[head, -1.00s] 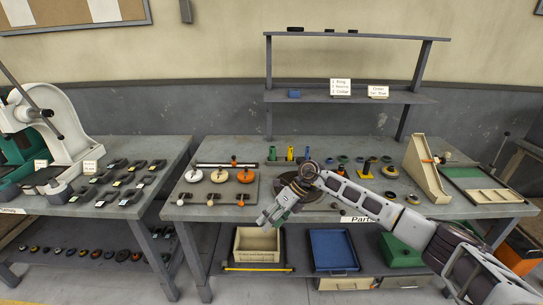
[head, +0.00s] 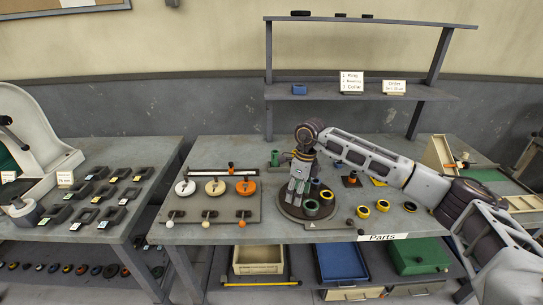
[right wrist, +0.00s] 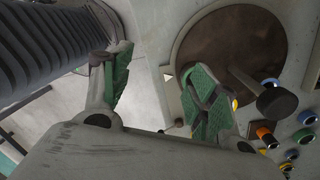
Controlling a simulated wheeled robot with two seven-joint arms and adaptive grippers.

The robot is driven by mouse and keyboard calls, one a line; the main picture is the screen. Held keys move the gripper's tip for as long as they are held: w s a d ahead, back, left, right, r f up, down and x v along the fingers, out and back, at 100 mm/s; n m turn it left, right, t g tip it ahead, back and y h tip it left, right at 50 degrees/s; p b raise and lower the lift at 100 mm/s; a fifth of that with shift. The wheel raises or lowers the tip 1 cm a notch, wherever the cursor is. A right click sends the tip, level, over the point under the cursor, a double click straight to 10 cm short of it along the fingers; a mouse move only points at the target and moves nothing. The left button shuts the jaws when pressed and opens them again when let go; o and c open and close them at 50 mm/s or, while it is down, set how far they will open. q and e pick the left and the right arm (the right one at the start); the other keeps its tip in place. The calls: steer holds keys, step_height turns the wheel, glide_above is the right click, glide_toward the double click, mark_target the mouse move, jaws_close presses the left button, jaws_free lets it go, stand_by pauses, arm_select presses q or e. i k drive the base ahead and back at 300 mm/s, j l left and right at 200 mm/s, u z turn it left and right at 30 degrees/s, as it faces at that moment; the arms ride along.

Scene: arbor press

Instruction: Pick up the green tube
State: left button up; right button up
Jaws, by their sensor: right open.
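A small green tube (head: 275,158) stands upright near the back of the parts table, left of my right arm. A bit of yellow shows beside my wrist, where the arm hides part of the back row. My right gripper (head: 297,199) points down over the dark round plate (head: 293,212), in front of and to the right of the green tube, apart from it. In the right wrist view its green-padded fingers (right wrist: 160,75) are spread with nothing between them. I cannot pick out the green tube in that view. My left gripper is not in view.
Left of the plate is a board with white, tan and orange discs (head: 215,188). A two-level shelf (head: 340,92) rises behind. A pale angled bin (head: 438,155) stands at the right.

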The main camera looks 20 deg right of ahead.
mark_target(274, 154)
steer(key=i, duration=1.25)
